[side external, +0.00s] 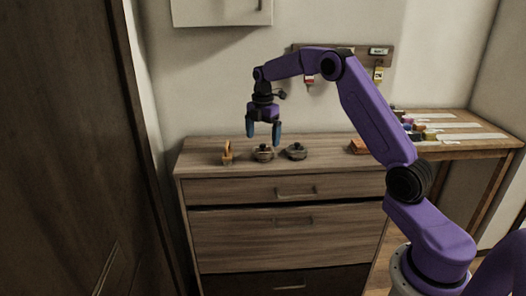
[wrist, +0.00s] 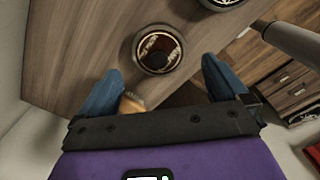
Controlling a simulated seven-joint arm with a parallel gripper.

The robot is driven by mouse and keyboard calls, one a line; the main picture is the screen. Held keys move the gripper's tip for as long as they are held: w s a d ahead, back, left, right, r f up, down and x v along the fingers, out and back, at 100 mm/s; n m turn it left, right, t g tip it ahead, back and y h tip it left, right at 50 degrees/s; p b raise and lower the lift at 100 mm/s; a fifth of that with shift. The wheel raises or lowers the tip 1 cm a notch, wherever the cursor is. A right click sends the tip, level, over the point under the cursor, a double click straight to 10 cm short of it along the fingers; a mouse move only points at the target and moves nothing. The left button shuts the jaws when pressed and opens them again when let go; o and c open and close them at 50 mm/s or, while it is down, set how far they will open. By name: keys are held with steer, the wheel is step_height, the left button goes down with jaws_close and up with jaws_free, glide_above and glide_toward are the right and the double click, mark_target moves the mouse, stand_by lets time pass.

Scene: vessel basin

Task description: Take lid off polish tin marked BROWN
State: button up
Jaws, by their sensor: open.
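A round tin (side external: 263,153) with a dark knob on top stands on the wooden dresser top, and its lid has a brown label ring in the wrist view (wrist: 157,48). The lettering there is too small to read surely. A second similar tin (side external: 296,151) stands just to its right; part of it shows at the top edge of the wrist view (wrist: 222,3). My gripper (side external: 264,140) points down above the brown-ringed tin, its blue fingers apart and nothing between them. In the wrist view the fingers (wrist: 160,85) are apart below the tin in the picture.
A small wooden-handled brush-like item (side external: 227,153) stands left of the tins. An orange-brown block (side external: 358,146) lies at the dresser's right end. A side table (side external: 470,140) with colored items stands farther right. A rack with hanging tags (side external: 345,55) is on the wall.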

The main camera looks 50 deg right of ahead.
mark_target(263, 144)
step_height(263, 144, down, 4)
steer(key=shift+d+f, duration=0.1)
steer(key=shift+f, duration=0.05)
steer(key=c, duration=0.7)
